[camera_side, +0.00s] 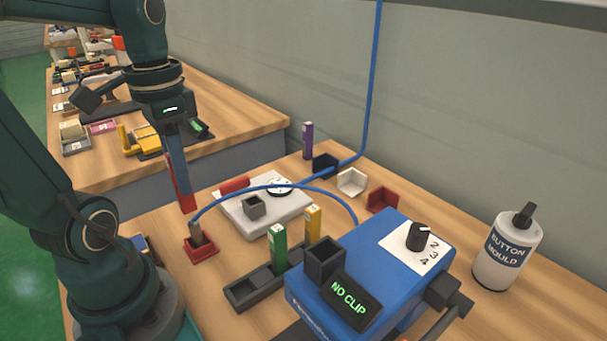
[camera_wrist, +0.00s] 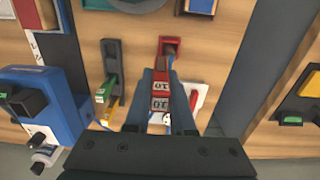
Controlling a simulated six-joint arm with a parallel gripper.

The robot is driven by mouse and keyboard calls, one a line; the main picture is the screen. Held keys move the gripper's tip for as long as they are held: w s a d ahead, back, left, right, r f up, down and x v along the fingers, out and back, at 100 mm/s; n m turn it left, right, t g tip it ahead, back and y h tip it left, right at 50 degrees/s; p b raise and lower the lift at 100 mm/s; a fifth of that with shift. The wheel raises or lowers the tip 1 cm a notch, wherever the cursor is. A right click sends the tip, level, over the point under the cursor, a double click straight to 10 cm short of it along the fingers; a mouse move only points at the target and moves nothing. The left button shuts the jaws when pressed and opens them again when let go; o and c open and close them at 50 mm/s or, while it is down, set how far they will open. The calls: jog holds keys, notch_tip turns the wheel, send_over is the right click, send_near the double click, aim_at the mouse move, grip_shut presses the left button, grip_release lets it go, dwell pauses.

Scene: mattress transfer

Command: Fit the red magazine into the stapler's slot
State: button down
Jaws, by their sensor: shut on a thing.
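My gripper (camera_side: 177,165) is shut on the red magazine (camera_side: 186,201) and holds it upright in the air, left of the work pieces. In the wrist view the magazine (camera_wrist: 160,87) shows between the fingers (camera_wrist: 160,75), with a white label marked 10. The blue stapler (camera_side: 345,285) stands at the front right of the bench; its display (camera_side: 350,300) reads NO CLIP. Its dark square slot (camera_side: 325,260) opens upward and looks empty. In the wrist view the stapler (camera_wrist: 65,108) is on the left, apart from the gripper.
A dark rack (camera_side: 245,292) holds a green magazine (camera_side: 279,246) and a yellow one (camera_side: 312,223).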

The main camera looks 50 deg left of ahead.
notch_tip(320, 180, up, 9)
jog(key=shift+a+r, duration=0.1)
jog(key=shift+a, duration=0.05)
jog(key=shift+w+r, duration=0.15)
jog(key=shift+r, duration=0.2)
jog(key=w+d, duration=0.8)
jog(key=d, duration=1.5)
jog(key=shift+s+a+f, duration=0.1)
jog(key=shift+f, duration=1.95)
jog(key=shift+s+f, duration=0.1)
jog(key=shift+f, duration=1.95)
jog(key=shift+f, duration=0.15)
jog(key=c, duration=0.8)
grip_release()
jog(key=shift+o, duration=0.2)
